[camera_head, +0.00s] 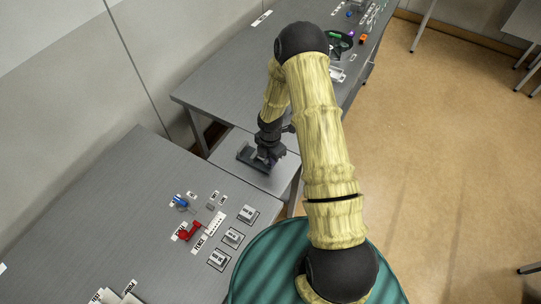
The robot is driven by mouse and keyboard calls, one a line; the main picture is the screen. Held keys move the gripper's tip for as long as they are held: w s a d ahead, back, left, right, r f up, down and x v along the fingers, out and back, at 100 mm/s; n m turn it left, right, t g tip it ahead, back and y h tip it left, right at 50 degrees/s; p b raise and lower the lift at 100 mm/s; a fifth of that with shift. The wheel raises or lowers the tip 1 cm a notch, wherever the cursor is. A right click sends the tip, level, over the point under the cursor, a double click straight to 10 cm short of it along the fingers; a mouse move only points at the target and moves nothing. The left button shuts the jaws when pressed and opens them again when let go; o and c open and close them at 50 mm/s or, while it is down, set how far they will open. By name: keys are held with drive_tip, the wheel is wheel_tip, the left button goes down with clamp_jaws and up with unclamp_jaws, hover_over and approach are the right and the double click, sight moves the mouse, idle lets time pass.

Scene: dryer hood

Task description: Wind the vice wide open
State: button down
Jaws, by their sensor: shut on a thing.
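A small dark grey vice (247,157) sits on the low grey table between the two longer benches. My gripper (270,160) reaches down to the right end of the vice and is shut on a part of it, seemingly its handle. The fingertips and the gripped part are small and dark, so the exact grip is hard to see. How far apart the vice jaws are cannot be told from this view.
The near bench (120,210) carries a red item (190,231), a blue item (180,201), labels and several grey blocks. The far bench (225,85) holds a dark green tray (340,42) and small coloured objects. Open floor lies to the right.

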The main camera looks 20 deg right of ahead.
drive_tip(key=shift+n+p, duration=0.45)
drive_tip(key=shift+n, duration=0.75)
drive_tip(key=c, duration=1.3)
unclamp_jaws()
drive_tip(key=shift+r+p, duration=2.5)
drive_tip(key=shift+r, duration=0.55)
